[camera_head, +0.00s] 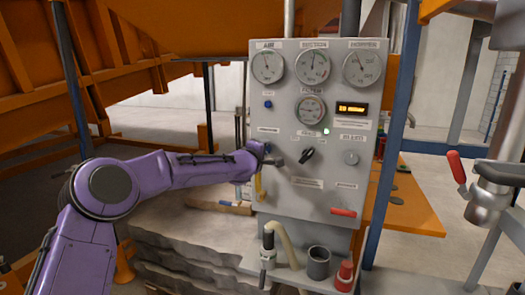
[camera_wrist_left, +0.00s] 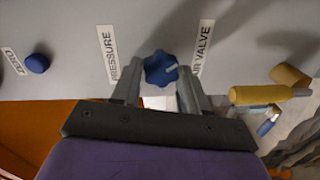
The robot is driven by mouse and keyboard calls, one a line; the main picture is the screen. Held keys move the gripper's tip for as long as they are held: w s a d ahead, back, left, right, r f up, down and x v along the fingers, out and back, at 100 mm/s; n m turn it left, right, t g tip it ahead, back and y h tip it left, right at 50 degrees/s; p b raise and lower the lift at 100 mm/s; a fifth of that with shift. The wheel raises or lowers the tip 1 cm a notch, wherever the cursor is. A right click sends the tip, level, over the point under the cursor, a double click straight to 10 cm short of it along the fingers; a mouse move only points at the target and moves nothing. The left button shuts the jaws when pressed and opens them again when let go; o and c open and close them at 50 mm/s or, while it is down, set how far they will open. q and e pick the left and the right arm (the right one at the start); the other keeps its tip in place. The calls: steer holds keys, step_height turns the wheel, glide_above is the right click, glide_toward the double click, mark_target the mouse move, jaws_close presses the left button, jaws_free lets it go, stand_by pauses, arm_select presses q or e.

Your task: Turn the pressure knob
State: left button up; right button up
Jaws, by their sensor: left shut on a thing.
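The pressure knob (camera_wrist_left: 160,68) is a blue lobed knob between the labels PRESSURE and AIR VALVE in the left wrist view. My left gripper (camera_wrist_left: 158,90) has a finger on each side of the knob and is shut on it. In the head view my left gripper (camera_head: 264,154) reaches the left side of the grey control panel (camera_head: 285,205), and the knob is largely hidden there by the gripper and wrist. My right gripper is not in view.
The panel carries three gauges on top, a fourth gauge (camera_head: 311,110), an orange display (camera_head: 352,109), a black selector (camera_head: 307,155) and a blue button (camera_head: 268,104). A yellow lever (camera_wrist_left: 262,94) is close to the gripper. A shelf (camera_head: 300,278) juts out below.

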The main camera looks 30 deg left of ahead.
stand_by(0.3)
arm_select(q)
steer(key=o, duration=1.1)
steer(key=shift+c, duration=0.2)
steer(key=f+b+v, duration=0.1)
steer(key=b+v, duration=0.2)
steer(key=v, duration=0.7)
steer(key=shift+s+r+b, duration=0.25)
steer(key=shift+r+b, duration=0.15)
steer(key=shift+d, duration=0.1)
